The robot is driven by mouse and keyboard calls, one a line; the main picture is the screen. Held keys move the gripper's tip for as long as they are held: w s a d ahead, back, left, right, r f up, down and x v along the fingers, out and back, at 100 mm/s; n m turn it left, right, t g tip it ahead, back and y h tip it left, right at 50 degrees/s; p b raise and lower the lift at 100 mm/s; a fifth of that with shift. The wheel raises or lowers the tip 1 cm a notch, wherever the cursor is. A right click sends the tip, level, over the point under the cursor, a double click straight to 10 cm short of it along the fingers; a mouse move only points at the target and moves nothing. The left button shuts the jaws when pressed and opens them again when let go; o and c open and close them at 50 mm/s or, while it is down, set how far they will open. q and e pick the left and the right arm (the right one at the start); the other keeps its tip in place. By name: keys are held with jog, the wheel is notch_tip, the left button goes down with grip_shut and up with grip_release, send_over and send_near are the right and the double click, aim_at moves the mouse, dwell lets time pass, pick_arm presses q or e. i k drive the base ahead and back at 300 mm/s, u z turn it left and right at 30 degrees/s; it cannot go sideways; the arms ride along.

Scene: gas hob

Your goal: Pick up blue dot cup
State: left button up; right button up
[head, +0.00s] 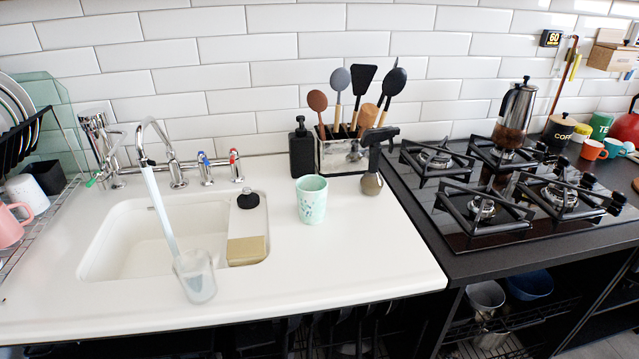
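A mint-green cup (312,205) with darker blue-green spots stands upright on the white counter (365,255), right of the sink. Its open top faces up, and nothing touches it. Neither of my grippers shows in the head view.
A black soap bottle (302,150), a utensil holder (342,154) and a dark spray bottle (375,160) stand behind the cup. The sink (120,243) is left, with a clear glass (196,277) at its front edge. The gas hob (470,240) is right. Counter in front of the cup is clear.

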aim_at(312, 190)
jog(key=u, duration=0.35)
jog(key=k, duration=0.25)
jog(key=z, duration=1.3)
jog(key=i, duration=0.6)
jog(key=u, duration=0.4)
